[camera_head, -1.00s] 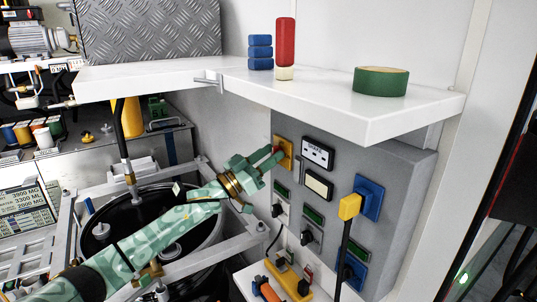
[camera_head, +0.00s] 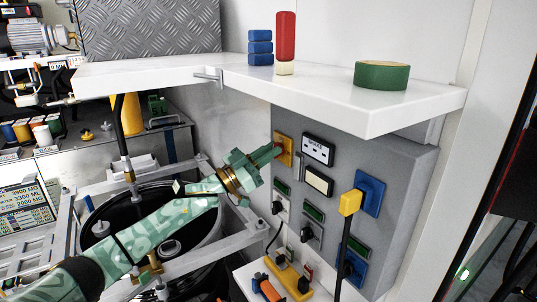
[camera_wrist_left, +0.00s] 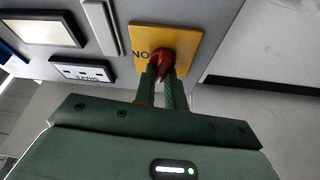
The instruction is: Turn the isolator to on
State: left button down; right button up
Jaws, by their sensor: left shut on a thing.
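The isolator is a yellow plate (camera_head: 287,147) with a red knob on the upper left of a grey panel. In the left wrist view the plate (camera_wrist_left: 186,42) carries dark letters beside the red knob (camera_wrist_left: 161,57). My left gripper (camera_head: 274,152) reaches the plate from the left. In the left wrist view its two green fingers (camera_wrist_left: 163,80) are shut on the red knob and hide part of it. My right gripper is not in view.
The grey panel (camera_head: 401,190) also bears a shaver socket (camera_head: 318,149), several switches and a blue socket with a yellow plug (camera_head: 350,203). A white shelf (camera_head: 300,100) juts out just above my left gripper. A black drum (camera_head: 100,226) in a metal frame stands below my left arm.

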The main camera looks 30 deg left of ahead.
pick_arm(q)
jog(key=shift+f+m+g+h+b, duration=0.1)
jog(key=shift+m+g+h+b, duration=0.2)
jog(key=shift+m+g, duration=1.95)
jog(key=shift+r+m+g+h+b, duration=0.15)
jog(key=shift+m+g+h, duration=0.2)
jog(key=shift+m, duration=3.85)
jog(key=shift+f+m+g+h+b, duration=0.25)
jog(key=shift+m+g, duration=0.95)
jog(key=shift+m, duration=2.35)
jog(key=c, duration=1.5)
grip_release()
jog(key=shift+r, duration=0.1)
jog(key=shift+o, duration=0.2)
